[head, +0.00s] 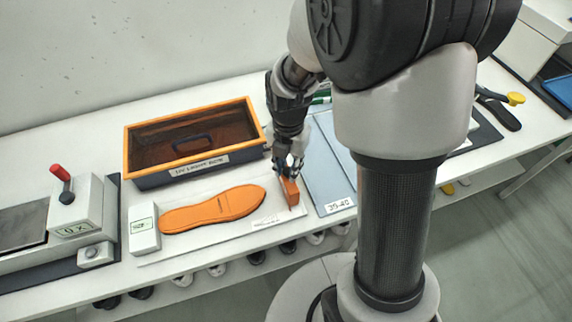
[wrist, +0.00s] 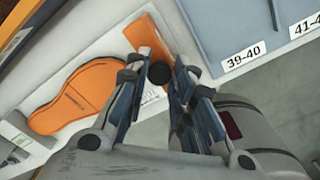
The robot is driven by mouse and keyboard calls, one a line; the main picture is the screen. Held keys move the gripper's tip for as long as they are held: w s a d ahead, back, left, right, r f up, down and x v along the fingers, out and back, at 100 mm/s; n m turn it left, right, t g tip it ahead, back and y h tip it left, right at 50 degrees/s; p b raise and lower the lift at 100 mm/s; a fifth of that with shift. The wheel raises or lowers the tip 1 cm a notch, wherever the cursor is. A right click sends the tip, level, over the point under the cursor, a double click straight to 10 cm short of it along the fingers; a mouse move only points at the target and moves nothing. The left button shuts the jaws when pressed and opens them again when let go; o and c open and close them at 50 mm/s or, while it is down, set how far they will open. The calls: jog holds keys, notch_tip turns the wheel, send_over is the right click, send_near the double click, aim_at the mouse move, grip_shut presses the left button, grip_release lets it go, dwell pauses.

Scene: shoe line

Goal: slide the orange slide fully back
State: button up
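The orange slide (head: 291,193) is a small upright block at the right end of a white measuring board (head: 170,251). It stands just right of the heel of an orange shoe sole (head: 213,208), with a gap between. My gripper (head: 288,165) points down at the slide's far end. In the wrist view, the slide (wrist: 148,38) runs up to between the fingers of my gripper (wrist: 164,70). The fingers stand apart, with a dark round part between them. Contact with the slide cannot be made out. The sole also shows in the wrist view (wrist: 78,97).
An orange-rimmed box (head: 194,177) with a dark lid stands behind the board. A small white unit (head: 144,228) is at the board's left end. Blue-grey panels, one labelled 39-40 (head: 327,175), lie close on the right. A press with a red lever (head: 80,205) is far left.

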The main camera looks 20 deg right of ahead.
jog(key=o, duration=0.5)
jog(key=shift+d, duration=0.2)
jog(key=shift+r, duration=6)
